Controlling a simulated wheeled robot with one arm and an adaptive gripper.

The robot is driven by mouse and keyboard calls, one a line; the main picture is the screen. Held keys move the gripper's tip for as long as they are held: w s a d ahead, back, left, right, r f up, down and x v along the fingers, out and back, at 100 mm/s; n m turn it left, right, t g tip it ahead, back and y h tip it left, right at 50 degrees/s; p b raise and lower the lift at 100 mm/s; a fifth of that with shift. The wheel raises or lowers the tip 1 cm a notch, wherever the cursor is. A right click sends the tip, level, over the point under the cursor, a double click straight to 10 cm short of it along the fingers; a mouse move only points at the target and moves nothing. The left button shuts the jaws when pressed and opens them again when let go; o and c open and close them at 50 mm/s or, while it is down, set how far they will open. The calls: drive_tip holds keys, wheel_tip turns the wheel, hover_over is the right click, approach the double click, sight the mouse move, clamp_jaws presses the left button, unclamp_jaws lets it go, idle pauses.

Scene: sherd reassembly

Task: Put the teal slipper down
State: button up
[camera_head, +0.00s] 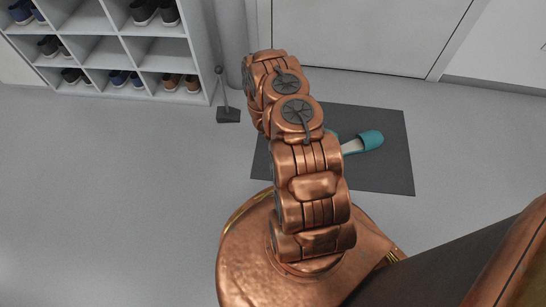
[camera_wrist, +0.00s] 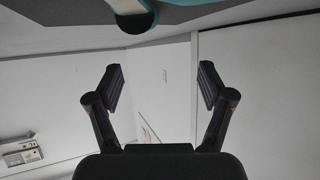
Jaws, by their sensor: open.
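A teal slipper (camera_head: 368,140) with a pale insole lies on the dark grey mat (camera_head: 385,175), just right of my arm in the head view. A small teal patch (camera_head: 332,133) shows beside my arm; whether it belongs to a second slipper I cannot tell. In the wrist view a teal edge (camera_wrist: 178,3) shows at the top of the picture, cut off by the frame, beside a dark rounded end. My gripper (camera_wrist: 163,85) is open, with nothing between its fingers. In the head view it is hidden behind my arm.
A white shoe rack (camera_head: 120,50) with several shoes stands at the upper left. A dark-based stand (camera_head: 228,115) is left of the mat. A white door (camera_head: 360,35) is behind the mat. The floor at left is clear.

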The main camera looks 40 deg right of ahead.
drive_tip(key=w+a+r+n+t+y, duration=0.2)
drive_tip(key=w+a+r+t, duration=0.25)
drive_tip(key=w, duration=0.65)
drive_tip(key=w+a+r+n+t+y, duration=0.25)
drive_tip(key=w+a+r, duration=0.25)
drive_tip(key=w, duration=0.6)
drive_tip(key=w+a+r+n+t+y, duration=0.1)
drive_tip(key=w+a+r+n+y, duration=0.15)
drive_tip(key=a+r, duration=0.6)
drive_tip(key=w+a+r+n+t+y, duration=0.25)
drive_tip(key=a+r, duration=0.35)
drive_tip(key=a, duration=0.5)
drive_tip(key=s+a+r+n+g+y, duration=0.45)
drive_tip(key=s+a+r+n, duration=0.35)
drive_tip(key=s+a+r, duration=0.7)
drive_tip(key=s+r+n+g+h, duration=0.1)
drive_tip(key=s+r+n+g, duration=0.1)
drive_tip(key=s, duration=1.1)
drive_tip(key=s+r+n+g+h, duration=0.1)
drive_tip(key=s+r+n+g, duration=0.1)
drive_tip(key=s, duration=1.1)
drive_tip(key=shift+s+d+r+n+g, duration=0.2)
drive_tip(key=shift+r+n+g, duration=0.1)
drive_tip(key=shift+r+n, duration=0.4)
